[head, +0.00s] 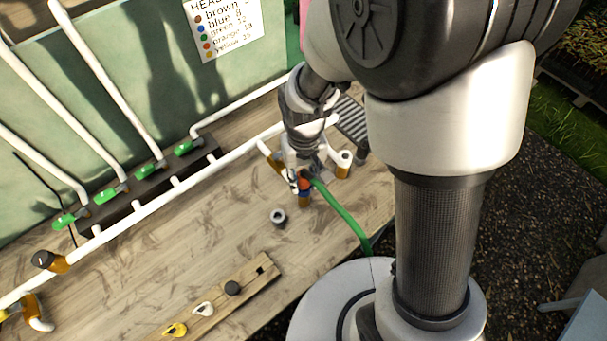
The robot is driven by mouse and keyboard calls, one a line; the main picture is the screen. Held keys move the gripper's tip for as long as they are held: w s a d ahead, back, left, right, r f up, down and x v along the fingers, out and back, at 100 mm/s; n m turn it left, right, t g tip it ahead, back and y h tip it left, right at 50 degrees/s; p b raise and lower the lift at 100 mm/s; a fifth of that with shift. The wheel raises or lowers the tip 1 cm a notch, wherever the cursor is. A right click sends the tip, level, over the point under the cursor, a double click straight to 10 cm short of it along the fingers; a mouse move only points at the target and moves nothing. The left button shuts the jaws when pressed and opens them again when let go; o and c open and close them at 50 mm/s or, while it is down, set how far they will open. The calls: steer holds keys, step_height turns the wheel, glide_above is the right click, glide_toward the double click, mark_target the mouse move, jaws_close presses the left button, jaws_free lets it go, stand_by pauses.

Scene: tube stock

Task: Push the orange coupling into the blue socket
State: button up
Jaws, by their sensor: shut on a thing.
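My gripper (300,178) points down over the wooden bench and is shut on the orange coupling (304,184). A green hose (340,216) runs from beside the coupling down to the right, over the bench edge. The blue socket (304,193) shows as a small blue band directly under the coupling, on top of a short brown upright piece (304,202). Coupling and socket look in line and close together or touching. How deep the coupling sits is too small to tell, and the fingers partly hide it.
A grey ring (278,216) stands on the bench left of the socket. A white-topped fitting (344,158) stands close on the right. White pipes with green valves (104,196) line the back left. A wooden strip (222,299) with small parts lies in front. The middle bench is clear.

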steer(key=shift+s+f+b, duration=0.1)
steer(key=shift+f+b, duration=0.3)
steer(key=shift+f, duration=0.2)
stand_by(0.7)
steer(key=o, duration=1.1)
steer(key=shift+r, duration=0.1)
step_height(320, 180, up, 11)
steer(key=shift+r, duration=0.1)
steer(key=shift+d+r, duration=0.2)
steer(key=shift+r, duration=0.35)
steer(key=s+d+r+t, duration=0.1)
steer(key=s+d+r, duration=0.2)
steer(key=s, duration=0.1)
steer(key=s+d+r+m+t, duration=0.1)
steer(key=s+d+r+t, duration=0.1)
steer(key=s+d+r, duration=0.1)
steer(key=s+d+r+m+t, duration=0.1)
steer(key=s+d+r, duration=0.3)
steer(key=s, duration=0.2)
steer(key=shift+s+d+t, duration=0.2)
steer(key=shift+d+t, duration=0.05)
steer(key=shift+t, duration=0.05)
